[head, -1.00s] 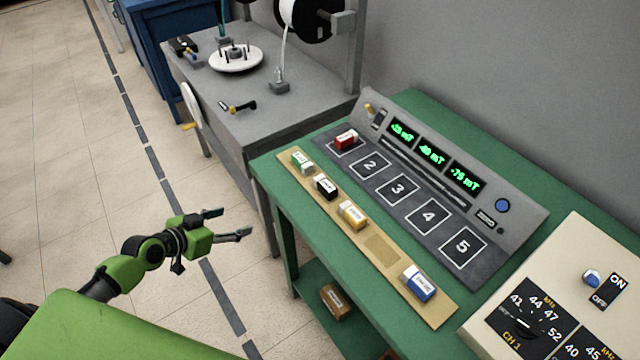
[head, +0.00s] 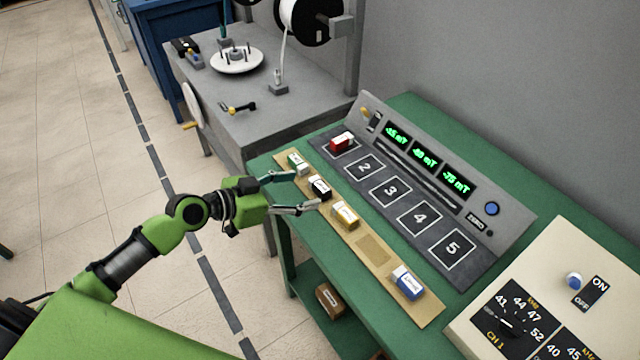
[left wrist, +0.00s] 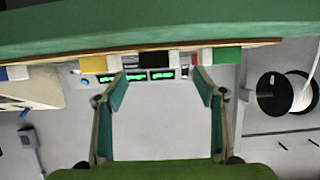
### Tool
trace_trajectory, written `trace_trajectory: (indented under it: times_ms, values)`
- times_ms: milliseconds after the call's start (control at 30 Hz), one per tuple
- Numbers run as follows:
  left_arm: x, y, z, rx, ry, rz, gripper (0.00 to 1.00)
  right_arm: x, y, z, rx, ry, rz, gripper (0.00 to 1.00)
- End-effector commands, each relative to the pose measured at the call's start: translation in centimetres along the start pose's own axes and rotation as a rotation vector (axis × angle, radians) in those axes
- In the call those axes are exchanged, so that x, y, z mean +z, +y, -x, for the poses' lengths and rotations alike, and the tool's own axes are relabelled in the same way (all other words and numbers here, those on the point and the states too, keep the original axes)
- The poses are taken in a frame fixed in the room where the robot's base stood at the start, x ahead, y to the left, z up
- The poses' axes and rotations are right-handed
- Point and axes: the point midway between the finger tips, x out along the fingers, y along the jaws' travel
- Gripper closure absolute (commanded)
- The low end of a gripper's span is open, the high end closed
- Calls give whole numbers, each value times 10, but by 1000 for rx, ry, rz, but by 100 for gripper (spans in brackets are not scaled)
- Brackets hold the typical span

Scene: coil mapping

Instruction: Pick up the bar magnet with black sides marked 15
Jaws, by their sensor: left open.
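The bar magnet with black sides (head: 319,187) lies on the tan strip along the near edge of the green bench. Its white top label is too small to read. My left gripper (head: 296,192) is open, its fingers pointing at the black magnet from the bench's near side. In the left wrist view the black magnet (left wrist: 154,61) shows beyond and between the two open fingers (left wrist: 160,85), which hold nothing. My right gripper is not in view.
On the strip (head: 373,250), a green magnet (head: 297,163) and a yellow one (head: 345,215) flank the black one. A blue magnet (head: 408,282) lies farther along. A red magnet (head: 342,142) sits on the numbered panel (head: 404,205) behind.

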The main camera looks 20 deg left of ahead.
Motion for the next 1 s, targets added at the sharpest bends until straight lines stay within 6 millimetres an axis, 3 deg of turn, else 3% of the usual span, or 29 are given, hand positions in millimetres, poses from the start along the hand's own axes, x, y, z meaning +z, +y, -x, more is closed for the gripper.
trace_trajectory:
  times_ms: [233,533,867,1000]
  values:
    - [-3,0,-16,0,1,1,36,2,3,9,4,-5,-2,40]
    - [-4,1,-54,-1,0,1,36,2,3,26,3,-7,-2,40]
    - [-2,1,-61,0,-1,-2,36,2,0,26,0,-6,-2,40]
    - [-2,1,-61,0,-1,-2,72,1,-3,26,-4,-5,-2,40]
